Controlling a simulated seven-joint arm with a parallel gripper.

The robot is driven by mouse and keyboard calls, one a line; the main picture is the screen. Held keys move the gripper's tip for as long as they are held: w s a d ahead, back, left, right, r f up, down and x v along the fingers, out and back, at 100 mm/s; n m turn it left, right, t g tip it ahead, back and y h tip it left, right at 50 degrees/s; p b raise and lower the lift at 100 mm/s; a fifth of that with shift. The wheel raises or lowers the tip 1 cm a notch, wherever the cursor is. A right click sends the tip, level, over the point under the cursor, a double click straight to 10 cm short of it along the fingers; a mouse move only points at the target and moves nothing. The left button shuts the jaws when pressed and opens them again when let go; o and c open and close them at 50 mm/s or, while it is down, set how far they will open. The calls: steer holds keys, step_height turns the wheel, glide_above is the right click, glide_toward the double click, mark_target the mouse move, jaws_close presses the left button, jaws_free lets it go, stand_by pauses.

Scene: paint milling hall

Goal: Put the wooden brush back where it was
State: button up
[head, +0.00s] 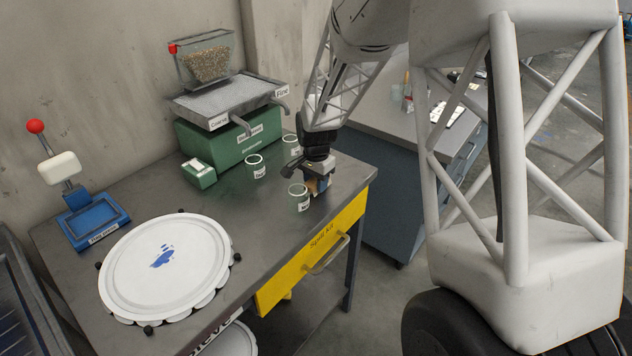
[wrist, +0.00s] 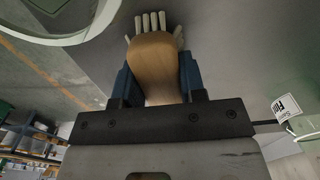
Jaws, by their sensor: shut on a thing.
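The wooden brush (wrist: 156,62) is in the wrist view, with a tan wooden body and pale bristle tufts at its far end. My gripper (wrist: 156,82) is shut on it, with one blue finger on each side. A little of the brush (head: 313,186) shows there. I cannot tell whether the brush touches the bench. No marked place for the brush is clear in these views.
A large white round lid (head: 165,285) and a blue hand-lever device (head: 92,222) fill the left. A yellow drawer (head: 315,250) fronts the bench.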

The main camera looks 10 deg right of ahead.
steer(key=shift+f, duration=0.1)
steer(key=o, duration=1)
steer(key=shift+c, duration=0.2)
step_height(320, 180, up, 12)
stand_by(0.8)
